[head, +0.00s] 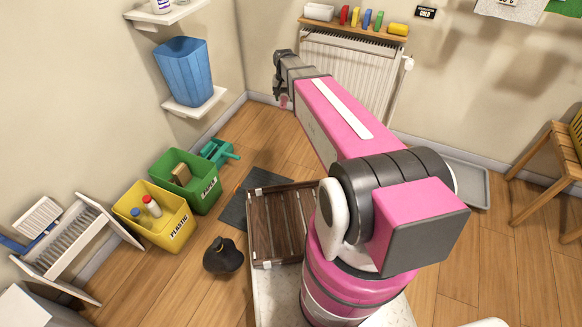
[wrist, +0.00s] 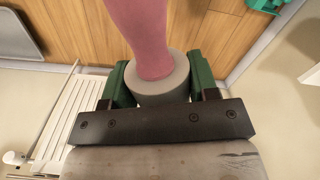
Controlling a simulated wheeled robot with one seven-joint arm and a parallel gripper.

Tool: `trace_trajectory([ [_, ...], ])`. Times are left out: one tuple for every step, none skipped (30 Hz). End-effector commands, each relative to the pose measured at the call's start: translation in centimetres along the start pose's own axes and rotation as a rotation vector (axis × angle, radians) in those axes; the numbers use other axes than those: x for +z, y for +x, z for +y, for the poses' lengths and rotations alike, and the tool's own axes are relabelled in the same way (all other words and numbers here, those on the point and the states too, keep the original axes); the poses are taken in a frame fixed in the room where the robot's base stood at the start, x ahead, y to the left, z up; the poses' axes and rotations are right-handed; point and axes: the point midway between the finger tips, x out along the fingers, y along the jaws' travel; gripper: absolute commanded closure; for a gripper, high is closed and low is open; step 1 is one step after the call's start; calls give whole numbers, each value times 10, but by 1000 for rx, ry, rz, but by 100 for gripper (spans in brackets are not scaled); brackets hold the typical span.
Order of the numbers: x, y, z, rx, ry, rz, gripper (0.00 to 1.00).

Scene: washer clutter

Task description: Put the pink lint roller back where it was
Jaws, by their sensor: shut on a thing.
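The pink lint roller shows in the wrist view (wrist: 143,38), with a pink part pointing away from my gripper and a grey round part between the green-padded fingers. My gripper (wrist: 160,82) is shut on the grey part. In the head view my gripper (head: 279,84) is at the far end of my outstretched arm, in front of the radiator's left side and above the floor. A small bit of the pink lint roller (head: 284,102) shows below it there; the rest is hidden.
A shelf (head: 352,25) with several coloured items is above the white radiator (head: 345,75). A blue bin (head: 183,72) stands on a left wall shelf (head: 194,104). Green (head: 205,193) and yellow (head: 176,236) crates, a dark vase (head: 222,256) and a wooden stool (head: 548,165) stand on the floor.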

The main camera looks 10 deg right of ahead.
Motion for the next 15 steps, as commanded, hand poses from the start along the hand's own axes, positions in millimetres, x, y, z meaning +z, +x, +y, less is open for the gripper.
trace_trajectory([
  [-7,24,-6,1,15,-5,68],
  [-8,35,-8,1,25,-4,68],
  [-10,52,-11,1,39,-4,68],
  [-12,64,-14,1,48,-4,68],
  [-12,77,-16,1,58,-4,68],
  [-14,93,-19,1,72,-4,68],
  [-14,106,-21,1,82,-4,68],
  [-15,118,-23,1,93,-4,68],
  [-15,136,-26,1,106,-4,68],
  [-15,148,-28,1,117,-4,68],
  [-15,162,-29,1,126,-4,68],
  [-14,178,-32,1,141,-4,68],
  [-14,192,-33,2,150,-4,68],
  [-13,205,-35,1,160,-4,68],
  [-11,223,-37,2,174,-4,68],
])
